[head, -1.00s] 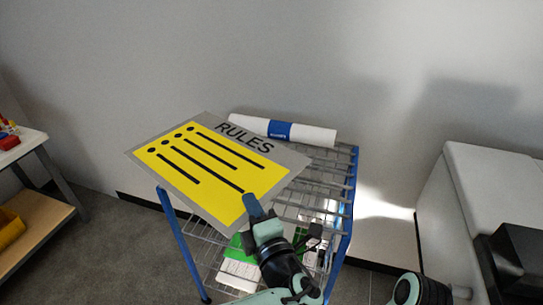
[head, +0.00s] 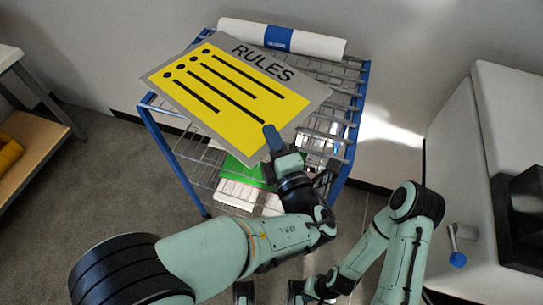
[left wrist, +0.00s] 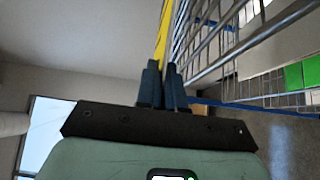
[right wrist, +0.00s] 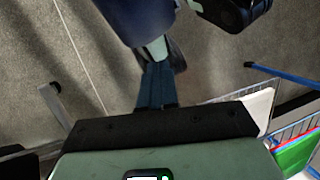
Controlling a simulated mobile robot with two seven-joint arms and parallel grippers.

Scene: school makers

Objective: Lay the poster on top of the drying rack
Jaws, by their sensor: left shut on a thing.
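The poster (head: 225,95) is a grey sheet with a yellow panel, black lines and the word RULES. It lies flat over the left part of the drying rack (head: 345,95), overhanging its left and front edges; I cannot tell whether it touches the bars. My left gripper (head: 272,140) is shut on the poster's front edge. In the left wrist view, the poster (left wrist: 163,35) shows edge-on between the left fingers (left wrist: 163,85), close beside the rack bars (left wrist: 235,50). My right gripper (right wrist: 157,85) looks shut and empty, low in front of the rack.
A white roll with a blue band (head: 280,38) lies along the rack's back edge. Green and white items (head: 245,175) sit on a lower shelf. A white cabinet (head: 475,130) stands right, a wooden shelf unit (head: 35,140) left. The rack's right top is bare.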

